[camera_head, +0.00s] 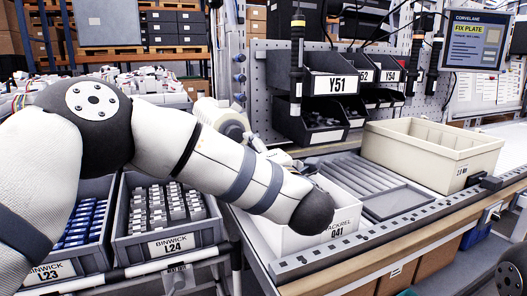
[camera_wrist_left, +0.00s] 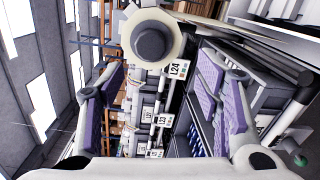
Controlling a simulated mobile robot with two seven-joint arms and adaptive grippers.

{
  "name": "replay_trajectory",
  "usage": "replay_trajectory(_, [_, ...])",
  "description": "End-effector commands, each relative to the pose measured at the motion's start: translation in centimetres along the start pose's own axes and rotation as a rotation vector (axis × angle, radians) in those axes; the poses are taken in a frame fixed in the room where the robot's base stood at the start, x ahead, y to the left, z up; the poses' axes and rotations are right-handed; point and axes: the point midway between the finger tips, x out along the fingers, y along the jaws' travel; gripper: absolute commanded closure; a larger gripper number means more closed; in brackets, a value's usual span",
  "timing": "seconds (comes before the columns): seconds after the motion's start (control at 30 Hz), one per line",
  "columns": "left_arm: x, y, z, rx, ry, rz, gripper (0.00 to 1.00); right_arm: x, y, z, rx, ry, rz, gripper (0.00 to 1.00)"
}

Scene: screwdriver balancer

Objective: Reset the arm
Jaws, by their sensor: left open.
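My left arm (camera_head: 230,165) comes in from the left in the head view and stretches across the middle. Its dark rounded joint (camera_head: 312,212) is over the white bin Q41 (camera_head: 343,222) at the work table's edge. Pale arm parts also show behind it, and the gripper itself cannot be made out there. In the left wrist view my left gripper (camera_wrist_left: 160,88) is open, its purple-padded fingers wide apart with nothing held between them. My right gripper is in neither view. A dark screwdriver-like tool (camera_head: 297,62) hangs upright in front of the Y51 bins.
Grey bins L23 (camera_head: 50,270) and L24 (camera_head: 168,246) stand at the lower left, holding blue and grey parts. A beige crate (camera_head: 430,152) sits on the table beside grey ribbed trays (camera_head: 365,180). Black bins (camera_head: 330,80) and a screen (camera_head: 477,40) are behind.

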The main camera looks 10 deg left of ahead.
Motion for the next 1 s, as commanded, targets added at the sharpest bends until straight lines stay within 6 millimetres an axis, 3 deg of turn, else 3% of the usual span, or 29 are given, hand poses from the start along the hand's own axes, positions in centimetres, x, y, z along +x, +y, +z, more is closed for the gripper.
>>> replay_trajectory(0.07, [-0.5, -5.0, -0.3, 0.168, -0.094, -0.055, 0.41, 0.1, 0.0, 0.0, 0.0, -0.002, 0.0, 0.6])
replay_trajectory(0.13, [-1.7, -11.2, -1.3, 0.388, -0.226, -0.131, 0.41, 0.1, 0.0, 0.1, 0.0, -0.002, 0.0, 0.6])
replay_trajectory(0.2, [-3.9, -17.7, -3.4, 0.612, -0.368, -0.224, 0.41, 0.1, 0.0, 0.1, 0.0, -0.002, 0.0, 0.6])
replay_trajectory(0.27, [-6.2, -22.7, -5.9, 0.785, -0.487, -0.307, 0.41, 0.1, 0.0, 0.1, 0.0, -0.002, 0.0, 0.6])
replay_trajectory(0.3, [-8.0, -25.7, -7.8, 0.893, -0.566, -0.364, 0.41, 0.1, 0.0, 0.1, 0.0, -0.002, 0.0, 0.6])
replay_trajectory(0.4, [-13.1, -31.9, -13.8, 1.134, -0.765, -0.518, 0.41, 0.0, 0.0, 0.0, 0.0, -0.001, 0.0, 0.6])
replay_trajectory(0.5, [-18.9, -36.1, -20.7, 1.336, -0.971, -0.685, 0.41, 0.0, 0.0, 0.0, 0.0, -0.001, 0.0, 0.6])
replay_trajectory(0.63, [-26.9, -38.2, -30.1, 1.529, -1.244, -0.914, 0.41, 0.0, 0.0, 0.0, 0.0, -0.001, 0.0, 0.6])
replay_trajectory(0.7, [-30.6, -38.0, -34.4, 1.591, -1.377, -1.025, 0.41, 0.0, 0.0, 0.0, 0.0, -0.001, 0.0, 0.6])
replay_trajectory(0.8, [-34.5, -36.9, -38.8, 1.636, -1.523, -1.146, 0.41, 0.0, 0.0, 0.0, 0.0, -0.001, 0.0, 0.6])
replay_trajectory(0.9, [-36.6, -36.0, -41.0, 1.651, -1.603, -1.211, 0.41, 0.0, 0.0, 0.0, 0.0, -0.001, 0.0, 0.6])
replay_trajectory(1.0, [-37.2, -35.6, -41.6, 1.654, -1.628, -1.23, 0.41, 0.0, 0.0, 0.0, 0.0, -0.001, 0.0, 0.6])
